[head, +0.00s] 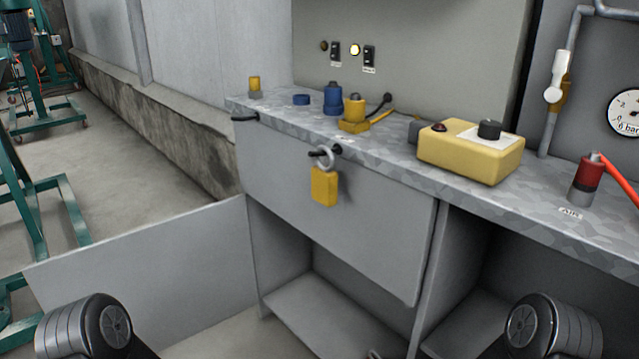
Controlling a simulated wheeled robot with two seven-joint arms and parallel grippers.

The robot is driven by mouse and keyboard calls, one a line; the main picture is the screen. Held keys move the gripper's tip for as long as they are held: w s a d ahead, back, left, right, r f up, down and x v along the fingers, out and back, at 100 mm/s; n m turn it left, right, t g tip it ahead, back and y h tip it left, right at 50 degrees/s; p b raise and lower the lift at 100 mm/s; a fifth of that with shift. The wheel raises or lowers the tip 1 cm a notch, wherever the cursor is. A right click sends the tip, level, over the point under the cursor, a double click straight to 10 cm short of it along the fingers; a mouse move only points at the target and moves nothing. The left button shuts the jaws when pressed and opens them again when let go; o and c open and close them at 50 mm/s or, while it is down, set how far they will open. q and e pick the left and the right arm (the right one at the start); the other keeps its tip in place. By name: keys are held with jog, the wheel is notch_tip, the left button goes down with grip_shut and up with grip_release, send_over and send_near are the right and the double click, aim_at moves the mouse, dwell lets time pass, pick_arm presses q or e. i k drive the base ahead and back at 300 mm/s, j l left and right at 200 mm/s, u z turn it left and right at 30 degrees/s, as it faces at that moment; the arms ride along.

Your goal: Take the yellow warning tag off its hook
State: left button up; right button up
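The yellow warning tag (325,187) hangs from a pale ring (325,158) on the dark hook (318,152) at the front edge of the worktop. It hangs in front of the grey cabinet panel. The ring is around the hook, and nothing of mine touches the tag. Dark rounded joints of my two arms show at the bottom left and bottom right. Neither gripper's fingers can be made out in the view.
A second dark hook (245,118) is empty at left. On the worktop (390,150) stand a yellow control box (470,158), a blue bottle-like part (332,98), a yellow-handled part (355,115) and a red-topped fitting (588,180). An open cabinet door (150,275) sticks out at lower left.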

aim_at(323, 178)
jog(key=j, duration=0.55)
jog(key=i+j, duration=0.15)
jog(key=j, duration=0.4)
jog(key=z, duration=1.65)
